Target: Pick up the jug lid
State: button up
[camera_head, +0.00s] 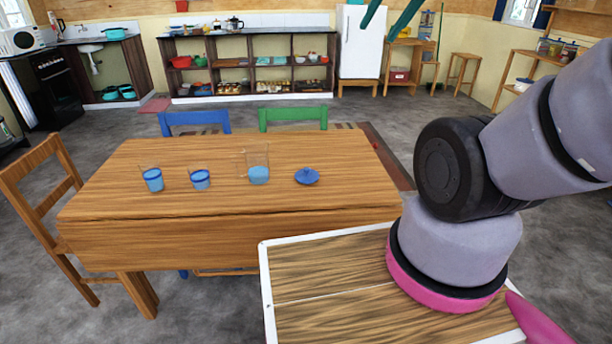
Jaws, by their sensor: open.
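The jug lid (307,176) is a small round blue lid with a knob on top. It lies flat on the wooden table (240,200), right of a clear jug (257,165) with blue in its lower part. Two teal fingers of my gripper (377,34) reach into the top edge of the view. They are apart, with nothing visible between them, and well away from the lid. The rest of my gripper is out of frame.
Two clear cups with blue in them, one left (153,179) and one nearer the jug (200,179), stand on the table. Blue (195,120) and green (293,115) chairs stand behind it, a wooden chair (40,190) at left. The tabletop right of the lid is clear.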

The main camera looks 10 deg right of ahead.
aim_at(307, 175)
jog(key=i+j+z, duration=0.2)
jog(key=z, duration=0.2)
jog(key=i+j+z, duration=0.35)
jog(key=k+l, duration=0.05)
jog(key=k, duration=0.05)
